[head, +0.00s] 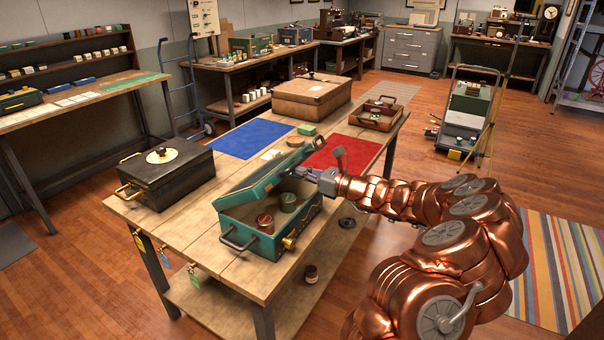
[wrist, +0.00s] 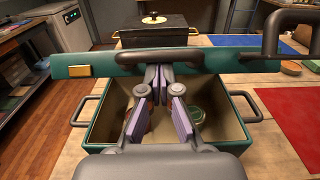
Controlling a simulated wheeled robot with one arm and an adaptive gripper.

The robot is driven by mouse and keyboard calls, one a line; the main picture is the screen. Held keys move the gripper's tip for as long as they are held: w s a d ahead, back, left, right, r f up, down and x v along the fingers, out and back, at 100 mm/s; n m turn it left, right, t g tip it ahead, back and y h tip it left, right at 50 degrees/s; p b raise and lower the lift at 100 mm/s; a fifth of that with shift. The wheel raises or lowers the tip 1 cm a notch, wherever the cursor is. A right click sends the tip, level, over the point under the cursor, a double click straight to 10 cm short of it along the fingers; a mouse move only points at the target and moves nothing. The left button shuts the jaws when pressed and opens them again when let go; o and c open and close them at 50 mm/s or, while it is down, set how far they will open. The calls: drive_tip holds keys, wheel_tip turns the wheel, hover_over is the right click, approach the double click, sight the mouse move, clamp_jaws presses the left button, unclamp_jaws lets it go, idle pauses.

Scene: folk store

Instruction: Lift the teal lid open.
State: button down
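The teal lid (head: 266,182) is raised part-way at a slant, with the teal box (head: 258,243) open beneath it. Two round tins, one red (head: 265,223) and one green (head: 288,202), sit inside the box. In the wrist view the lid (wrist: 230,62) spans the far side as a near edge-on band, with a dark handle (wrist: 135,63) and a brass plate (wrist: 93,71). My gripper (wrist: 162,70) has its fingertips together at the lid's middle. Contact, and whether anything is between the tips, is unclear. The head view partly hides my gripper (head: 325,180).
A dark box (head: 165,175) stands left of the teal box. A blue mat (head: 250,138), a red mat (head: 340,153), a brown case (head: 310,100) and a small green block (head: 307,129) are farther back on the table. Some bare wood separates the boxes.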

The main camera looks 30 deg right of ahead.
idle(0.3)
drive_tip(key=shift+w+a+r+p, duration=0.2)
drive_tip(key=shift+w+r+p, duration=0.15)
drive_tip(key=shift+r, duration=0.2)
drive_tip(key=shift+w+a+r+p, duration=0.2)
drive_tip(key=shift+w+r+p, duration=0.1)
drive_tip(key=shift+r, duration=0.2)
drive_tip(key=shift+s+d, duration=0.1)
drive_tip(key=shift+s, duration=0.05)
drive_tip(key=p+v, duration=0.2)
drive_tip(key=v, duration=0.8)
drive_tip(key=shift+s+d+p, duration=0.2)
drive_tip(key=shift+s+p, duration=0.1)
drive_tip(key=shift+p, duration=0.1)
idle(0.7)
